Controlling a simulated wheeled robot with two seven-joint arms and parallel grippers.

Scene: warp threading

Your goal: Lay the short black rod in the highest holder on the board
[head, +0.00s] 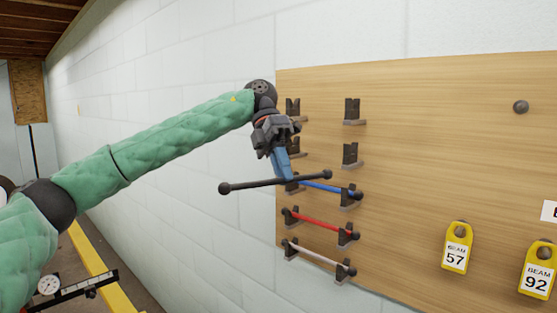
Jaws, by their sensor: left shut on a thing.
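My left gripper (287,178) comes in from the left in front of the board's left edge and points down. It is shut on a black rod (255,185) with ball ends, held near level in front of the board (430,130). The highest holder (352,111) is a pair of dark notched brackets near the board's top left, and it is empty. The rod is below the highest holder, roughly level in the picture with the third holder. My gripper partly covers the left brackets of the upper holders. My right gripper is not in view.
The second holder (350,155) is empty. Below it, a blue rod (325,187), a red rod (318,222) and a white rod (318,256) lie in their holders. Yellow tags (456,247) hang at the lower right. The board's upper middle is clear.

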